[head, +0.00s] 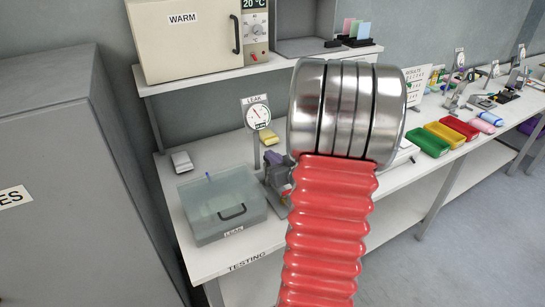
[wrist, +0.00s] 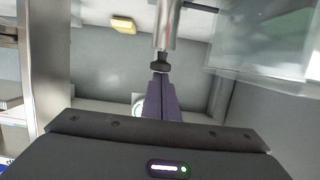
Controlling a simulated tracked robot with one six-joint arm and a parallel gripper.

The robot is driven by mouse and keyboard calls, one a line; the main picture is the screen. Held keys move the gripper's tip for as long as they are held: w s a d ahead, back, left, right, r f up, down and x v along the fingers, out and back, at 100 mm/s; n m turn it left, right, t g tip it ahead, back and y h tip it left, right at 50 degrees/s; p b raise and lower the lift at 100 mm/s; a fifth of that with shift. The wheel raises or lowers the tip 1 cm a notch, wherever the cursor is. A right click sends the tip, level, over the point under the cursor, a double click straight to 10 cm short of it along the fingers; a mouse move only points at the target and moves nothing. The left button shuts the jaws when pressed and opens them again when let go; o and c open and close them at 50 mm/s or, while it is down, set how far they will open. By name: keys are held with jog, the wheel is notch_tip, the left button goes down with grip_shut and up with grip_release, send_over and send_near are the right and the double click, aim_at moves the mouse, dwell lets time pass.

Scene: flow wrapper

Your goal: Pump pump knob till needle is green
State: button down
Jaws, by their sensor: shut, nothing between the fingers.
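The LEAK gauge (head: 258,115) stands upright on the bench, with a white dial and a red needle tilted to the upper left. I cannot tell whether the needle is in green. A round white part shows partly behind the fingers in the wrist view. My gripper (wrist: 160,77) has purple fingers, shut and empty. Their tips are right at a black knob (wrist: 160,66) at the end of a metal cylinder (wrist: 166,28); whether they touch is unclear. In the head view my gripper (head: 271,157) is beside the lidded tank (head: 203,231), and the knob is hidden.
My red ribbed arm covers part of the bench. Green, yellow and red trays stand farther right. The WARM cabinet (head: 187,40) sits on the shelf above.

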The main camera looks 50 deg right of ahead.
jog(key=s+a+r, duration=0.3)
jog(key=s+r, duration=0.3)
jog(key=s, duration=0.3)
jog(key=shift+a+r, duration=0.15)
jog(key=shift+a, duration=0.2)
dwell(0.6)
